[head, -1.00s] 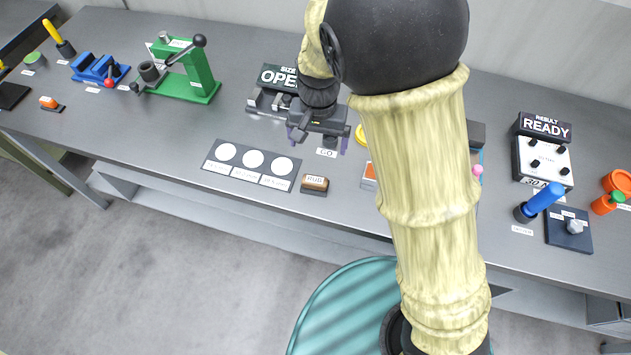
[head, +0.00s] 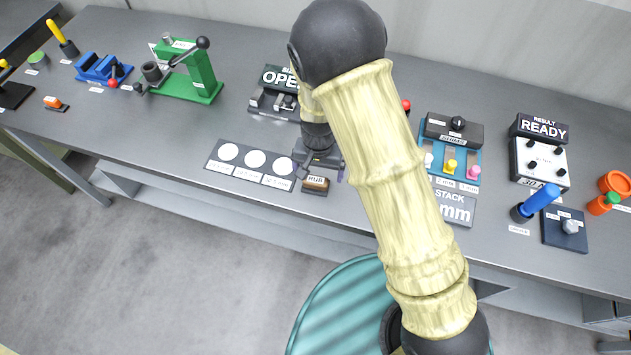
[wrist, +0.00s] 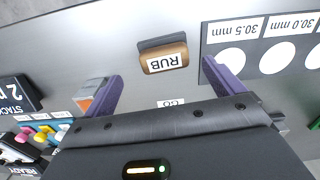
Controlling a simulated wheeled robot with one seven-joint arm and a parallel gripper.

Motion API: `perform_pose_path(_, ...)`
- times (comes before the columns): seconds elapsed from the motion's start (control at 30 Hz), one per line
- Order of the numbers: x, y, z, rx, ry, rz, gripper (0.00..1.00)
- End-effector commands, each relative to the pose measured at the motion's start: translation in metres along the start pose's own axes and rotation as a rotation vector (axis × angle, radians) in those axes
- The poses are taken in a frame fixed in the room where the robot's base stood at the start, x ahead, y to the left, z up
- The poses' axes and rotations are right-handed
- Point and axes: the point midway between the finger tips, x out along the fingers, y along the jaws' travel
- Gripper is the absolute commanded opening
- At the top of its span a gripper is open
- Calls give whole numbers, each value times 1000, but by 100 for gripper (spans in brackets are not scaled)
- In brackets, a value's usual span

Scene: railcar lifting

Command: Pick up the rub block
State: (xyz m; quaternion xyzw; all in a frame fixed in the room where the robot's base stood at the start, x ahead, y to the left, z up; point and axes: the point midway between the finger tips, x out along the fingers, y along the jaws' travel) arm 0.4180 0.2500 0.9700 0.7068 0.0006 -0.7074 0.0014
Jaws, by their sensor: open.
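The rub block (head: 316,184) is a small brown block with a light label reading RUB. It lies on the grey bench near the front edge, right of the plate with white circles. My gripper (head: 320,174) is open and just above it in the head view, partly covering it. In the wrist view the rub block (wrist: 164,57) lies beyond the fingertips, between the lines of the two purple fingers. My gripper (wrist: 161,80) holds nothing there, and the block is apart from both fingers.
A dark plate with white circles (head: 243,164) lies close left of the block. A blue sensor stand (head: 452,150) and a STACK display (head: 455,207) stand to the right. The bench front edge is close.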

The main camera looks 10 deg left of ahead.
Motion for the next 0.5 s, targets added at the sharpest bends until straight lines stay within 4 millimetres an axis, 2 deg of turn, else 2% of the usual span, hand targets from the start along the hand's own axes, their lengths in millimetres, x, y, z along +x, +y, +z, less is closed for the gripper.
perform_pose_path(0.33,2,-1,0,0,0,0,94)
perform_pose_path(0.5,14,-4,1,1,-3,1,94)
